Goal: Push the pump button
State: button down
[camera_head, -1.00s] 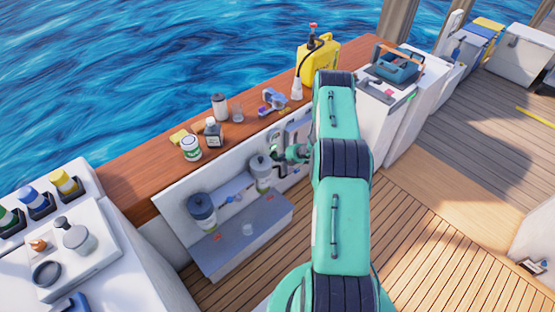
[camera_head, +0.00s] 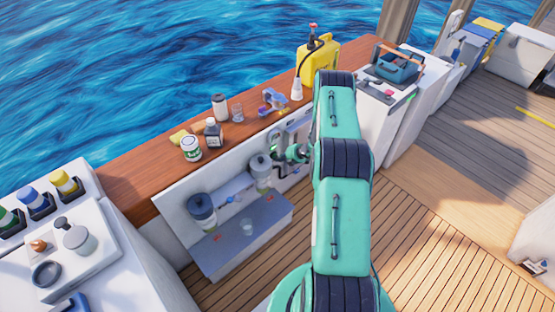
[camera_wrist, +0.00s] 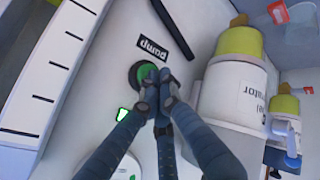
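The green round pump button (camera_wrist: 146,73) sits in a dark ring on a white panel (camera_wrist: 95,95), beside a black label (camera_wrist: 152,49) reading "pump" upside down in the wrist view. My gripper (camera_wrist: 161,80) is shut and empty, its dark fingertips together over the button's edge and partly hiding it. I cannot tell whether the tips touch the button or how far it is pressed. A small green triangle light (camera_wrist: 122,115) glows below the button. In the head view my gripper (camera_head: 276,155) is at the hatch's back panel, and the button is too small to make out.
A white canister with a yellow-green top (camera_wrist: 235,90) stands close right of my fingers in the wrist view. In the head view a dark-topped filter (camera_head: 202,212) stands in the hatch. Jars, a bottle and a yellow jerrycan (camera_head: 318,63) are on the wooden ledge (camera_head: 140,180).

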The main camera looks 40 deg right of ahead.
jog(key=shift+s, duration=0.1)
jog(key=s+p, duration=0.1)
jog(key=s, duration=0.5)
dwell(0.6)
dwell(0.5)
